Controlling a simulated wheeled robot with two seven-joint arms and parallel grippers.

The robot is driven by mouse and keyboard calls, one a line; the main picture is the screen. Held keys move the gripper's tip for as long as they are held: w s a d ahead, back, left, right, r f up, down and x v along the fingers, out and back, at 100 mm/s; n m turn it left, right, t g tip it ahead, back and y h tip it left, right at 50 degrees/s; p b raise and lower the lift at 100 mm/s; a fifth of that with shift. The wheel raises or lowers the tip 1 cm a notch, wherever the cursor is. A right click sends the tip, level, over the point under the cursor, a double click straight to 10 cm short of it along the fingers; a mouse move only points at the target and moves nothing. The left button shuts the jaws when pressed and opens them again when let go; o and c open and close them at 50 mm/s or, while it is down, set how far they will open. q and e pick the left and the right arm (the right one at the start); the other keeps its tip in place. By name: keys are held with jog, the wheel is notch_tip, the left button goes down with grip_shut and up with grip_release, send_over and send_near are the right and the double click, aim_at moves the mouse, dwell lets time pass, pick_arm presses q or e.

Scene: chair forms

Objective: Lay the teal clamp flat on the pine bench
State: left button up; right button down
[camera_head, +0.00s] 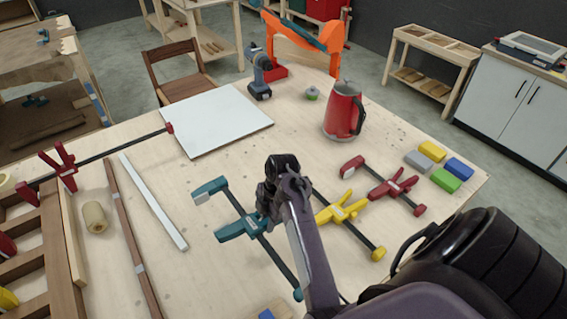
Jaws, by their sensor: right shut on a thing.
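The teal clamp (236,229) is over the middle of the pine bench (180,272), its dark bar slanting from upper left to lower right. My right gripper (266,207) is shut on the clamp near its sliding jaw and hides part of it. The clamp looks close to the bench top; I cannot tell whether it touches. My right arm covers the bench just right of the clamp's lower end. My left gripper is not in view.
A yellow clamp (340,211) and a red clamp (393,187) lie to the right, near coloured blocks (445,178). A red jug (343,110), white board (215,122) and drill (262,72) stand or lie farther back. A white strip (152,200) lies left; bare wood separates it from the teal clamp.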

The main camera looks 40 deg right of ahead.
jog(key=x, duration=0.3)
jog(key=d+x, duration=0.1)
jog(key=x, duration=0.2)
jog(key=shift+s+d+f+b, duration=0.15)
jog(key=shift+f+b, duration=0.15)
jog(key=shift+f, duration=0.15)
jog(key=shift+f+b, duration=0.45)
jog(key=shift+f, duration=0.45)
jog(key=c, duration=1)
grip_release()
jog(key=shift+o, duration=0.2)
jog(key=p+v, duration=0.1)
jog(key=v, duration=0.2)
jog(key=shift+r+p, duration=0.2)
jog(key=shift+p, duration=0.2)
jog(key=shift+r, duration=0.3)
jog(key=shift+v, duration=2.5)
